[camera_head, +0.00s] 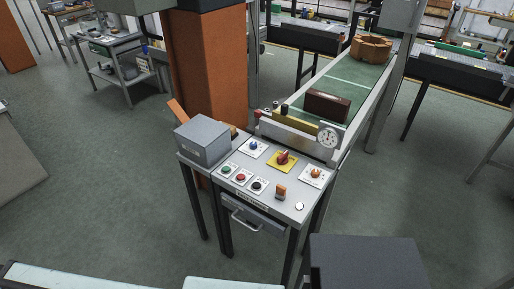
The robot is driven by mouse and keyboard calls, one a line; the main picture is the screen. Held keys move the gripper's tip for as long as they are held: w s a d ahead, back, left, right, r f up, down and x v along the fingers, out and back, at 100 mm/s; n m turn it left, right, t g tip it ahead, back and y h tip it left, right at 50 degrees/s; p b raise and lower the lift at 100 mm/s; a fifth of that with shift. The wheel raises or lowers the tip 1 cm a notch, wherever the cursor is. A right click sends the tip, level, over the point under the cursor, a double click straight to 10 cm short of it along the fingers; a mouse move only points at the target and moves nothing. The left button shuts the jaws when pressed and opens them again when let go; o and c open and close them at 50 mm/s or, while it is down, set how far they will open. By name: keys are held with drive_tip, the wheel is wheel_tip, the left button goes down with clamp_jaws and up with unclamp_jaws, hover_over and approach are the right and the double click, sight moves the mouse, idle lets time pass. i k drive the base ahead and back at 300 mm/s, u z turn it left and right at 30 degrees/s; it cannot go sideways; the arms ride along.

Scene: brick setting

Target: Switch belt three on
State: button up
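A small grey control table (222,185) stands in the middle. On it are a blue knob (253,146) on a white plate, a red rotary switch (283,157) on a yellow plate, and an orange knob (315,173) on a white plate. In front are green (227,170), red (240,177) and black (258,185) round controls, an orange upright piece (280,191) and a small white disc (299,206). Labels are too small to read, so I cannot tell which control is for belt three. A green conveyor belt (343,78) runs behind. My gripper is not in view.
A grey box (204,140) sits on the table's left end. A dial gauge (328,137) is at the conveyor's near end. The belt carries a dark brown block (326,105) and a brown rounded stack (370,48). An orange column (208,65) stands behind.

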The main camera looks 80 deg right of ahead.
sight(283, 159)
drive_tip(key=z, duration=0.35)
drive_tip(key=k, duration=1.2)
drive_tip(key=z, duration=0.7)
drive_tip(key=i, duration=0.6)
drive_tip(key=k, duration=0.8)
drive_tip(key=u, duration=0.15)
drive_tip(key=i, duration=0.9)
drive_tip(key=z, duration=0.05)
